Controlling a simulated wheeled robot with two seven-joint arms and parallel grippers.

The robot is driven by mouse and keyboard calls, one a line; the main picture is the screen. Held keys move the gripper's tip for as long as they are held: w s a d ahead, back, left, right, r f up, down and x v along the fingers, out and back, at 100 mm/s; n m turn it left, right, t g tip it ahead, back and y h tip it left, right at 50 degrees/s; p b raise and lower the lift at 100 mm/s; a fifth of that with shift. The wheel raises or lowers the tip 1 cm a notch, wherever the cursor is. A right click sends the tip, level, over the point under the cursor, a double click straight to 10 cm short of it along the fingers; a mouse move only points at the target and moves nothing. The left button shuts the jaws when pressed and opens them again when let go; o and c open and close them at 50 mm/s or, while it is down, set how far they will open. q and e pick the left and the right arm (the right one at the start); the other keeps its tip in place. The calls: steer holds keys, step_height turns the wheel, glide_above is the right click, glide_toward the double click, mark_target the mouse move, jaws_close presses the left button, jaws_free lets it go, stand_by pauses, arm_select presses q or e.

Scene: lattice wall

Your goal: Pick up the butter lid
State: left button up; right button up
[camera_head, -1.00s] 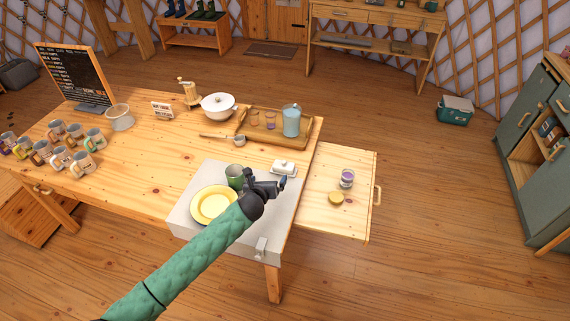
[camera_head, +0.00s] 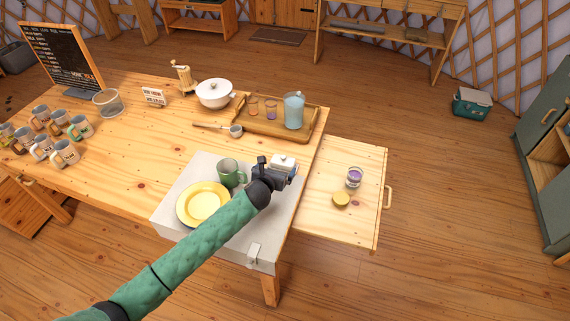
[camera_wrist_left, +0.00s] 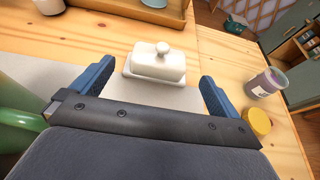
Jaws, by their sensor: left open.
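The butter lid (camera_wrist_left: 158,63) is a white cover with a round knob on top. It sits on a white butter dish (camera_wrist_left: 152,78). In the head view the lid (camera_head: 283,161) is at the far right corner of the white box top, partly hidden by my gripper. My left gripper (camera_head: 277,167) is just in front of it. In the left wrist view the gripper (camera_wrist_left: 151,85) is open, with blue fingers to the left and right of the dish's near side. Nothing is between the fingertips except the view of the dish ahead. My right gripper is not in view.
A green mug (camera_head: 231,173) stands close to the left of my gripper, beside a yellow plate (camera_head: 203,204). A purple jar (camera_head: 354,177) and its yellow lid (camera_head: 341,200) are on the pull-out board. A wooden tray (camera_head: 262,130) lies behind.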

mark_target(282, 163)
arm_select(q)
steer(key=shift+f+b, duration=0.45)
steer(key=shift+f, duration=0.35)
steer(key=shift+w+d, duration=0.1)
steer(key=shift+w, duration=0.15)
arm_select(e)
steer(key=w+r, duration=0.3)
arm_select(q)
steer(key=shift+p+x, duration=0.55)
steer(key=shift+x, duration=0.75)
steer(key=x, duration=0.1)
steer(key=p+x, duration=0.2)
steer(key=shift+w+d+r, duration=0.2)
steer(key=shift+w, duration=0.25)
steer(key=shift+w+d+f, duration=0.1)
steer(key=shift+w+f, duration=0.25)
steer(key=shift+w, duration=0.1)
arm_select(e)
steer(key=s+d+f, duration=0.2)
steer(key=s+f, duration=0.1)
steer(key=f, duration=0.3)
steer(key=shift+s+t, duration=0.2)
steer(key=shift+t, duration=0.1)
arm_select(q)
steer(key=c, duration=0.9)
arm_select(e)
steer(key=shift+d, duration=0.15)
